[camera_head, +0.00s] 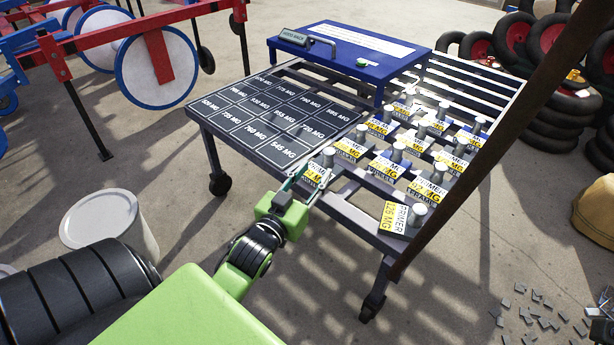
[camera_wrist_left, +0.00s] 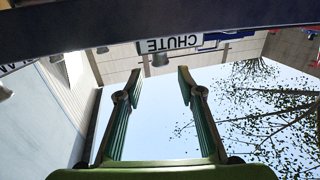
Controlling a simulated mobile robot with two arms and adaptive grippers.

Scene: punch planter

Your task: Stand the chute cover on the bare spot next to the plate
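My left gripper (camera_head: 298,184) reaches the near edge of the slatted table beside the dark plate (camera_head: 262,132) printed with MG labels. A yellow-and-white labelled block (camera_head: 316,173) with a grey knob is right at its fingertips; the gripper partly hides it. In the left wrist view my left gripper (camera_wrist_left: 159,73) has its fingers apart, with sky between them. A label reading CHUTE upside down (camera_wrist_left: 168,44) shows just beyond the fingertips, with a grey knob (camera_wrist_left: 160,59) beside it. I cannot tell whether the fingers touch it.
Several similar knobbed PRIMER blocks (camera_head: 402,217) stand on the right slats. A blue panel (camera_head: 350,47) with a handle covers the table's back. A brown post crosses in front of the right side (camera_head: 500,130). A white bucket (camera_head: 110,222) stands left on the floor.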

